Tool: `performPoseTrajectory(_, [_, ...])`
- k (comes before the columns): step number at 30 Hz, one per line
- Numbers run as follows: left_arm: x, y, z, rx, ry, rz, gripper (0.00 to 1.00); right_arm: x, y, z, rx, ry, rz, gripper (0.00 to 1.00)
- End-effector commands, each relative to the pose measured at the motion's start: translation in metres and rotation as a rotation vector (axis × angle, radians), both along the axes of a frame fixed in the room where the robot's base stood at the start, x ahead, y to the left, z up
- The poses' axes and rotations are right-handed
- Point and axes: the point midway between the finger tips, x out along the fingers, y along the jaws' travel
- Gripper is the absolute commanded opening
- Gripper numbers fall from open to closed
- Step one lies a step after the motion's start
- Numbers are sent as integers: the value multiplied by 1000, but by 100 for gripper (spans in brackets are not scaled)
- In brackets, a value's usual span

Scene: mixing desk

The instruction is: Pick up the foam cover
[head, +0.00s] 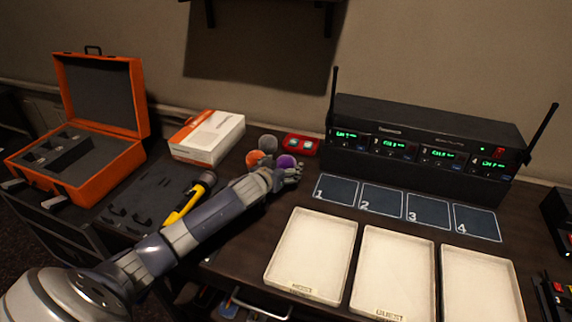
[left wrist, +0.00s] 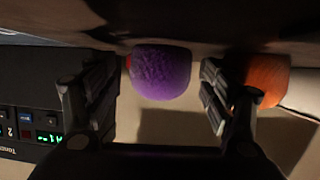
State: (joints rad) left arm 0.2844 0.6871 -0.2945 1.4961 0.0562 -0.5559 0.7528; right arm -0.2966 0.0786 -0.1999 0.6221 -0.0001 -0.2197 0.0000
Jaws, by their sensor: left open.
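Three round foam covers stand close together at the back of the desk in the head view: a grey one (head: 268,143), an orange one (head: 254,158) and a purple one (head: 286,161). My left gripper (head: 288,172) is open and empty, right at the purple cover. In the left wrist view the purple cover (left wrist: 161,72) shows between the two spread fingers of my left gripper (left wrist: 153,78), with gaps on both sides. The orange cover (left wrist: 267,80) is partly hidden behind the right finger. My right gripper is not in view.
A red case (head: 301,144) and a wireless receiver rack (head: 420,145) stand behind. Numbered squares (head: 334,190) and pale trays (head: 312,250) lie to the right. A yellow-and-black flashlight (head: 188,200), a white-and-orange box (head: 207,136) and an open orange case (head: 95,185) are left.

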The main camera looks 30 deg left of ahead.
Motion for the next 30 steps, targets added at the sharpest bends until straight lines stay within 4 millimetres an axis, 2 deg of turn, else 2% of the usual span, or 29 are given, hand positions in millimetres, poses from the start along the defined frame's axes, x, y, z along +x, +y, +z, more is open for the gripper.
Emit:
performPoseTrajectory(2, [0,0,0,0,0,0,76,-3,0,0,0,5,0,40])
performPoseTrajectory(3, [0,0,0,0,0,0,67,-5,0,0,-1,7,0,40])
performPoseTrajectory(9, [0,0,0,0,1,1,43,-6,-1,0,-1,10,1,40])
performPoseTrajectory(23, [0,1,6,2,-1,1,43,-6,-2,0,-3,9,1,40])
performPoseTrajectory(26, [0,1,16,0,-3,0,43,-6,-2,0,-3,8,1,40])
performPoseTrajectory(30, [-1,0,40,1,-4,0,43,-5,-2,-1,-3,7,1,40])
